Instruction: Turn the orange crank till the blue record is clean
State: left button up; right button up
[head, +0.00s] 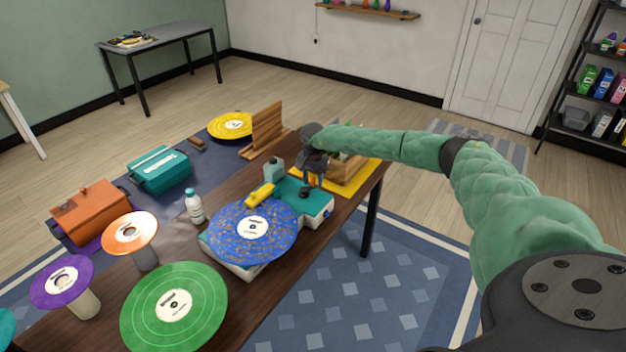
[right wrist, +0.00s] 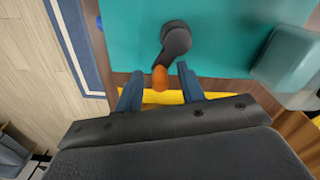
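The blue record (head: 232,222) lies flat on the cleaning machine (head: 316,205), a teal and white box on the table. Brownish specks are scattered over its blue surface around the white label. In the right wrist view, the crank has a dark arm (right wrist: 174,42) on the machine's teal top and an orange knob (right wrist: 160,78) at its end. My right gripper (head: 314,178) is above the machine's far end. Its two fingers (right wrist: 159,72) stand apart on either side of the orange knob, with gaps visible. My left gripper is out of view.
A white bottle (head: 194,206), a green record (head: 190,320), and orange (head: 143,228) and purple (head: 50,290) records on stands are nearby. A wooden rack (head: 266,125) stands behind.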

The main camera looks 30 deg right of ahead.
grip_shut()
jog(key=shift+s+b, duration=0.1)
jog(key=shift+b, duration=0.2)
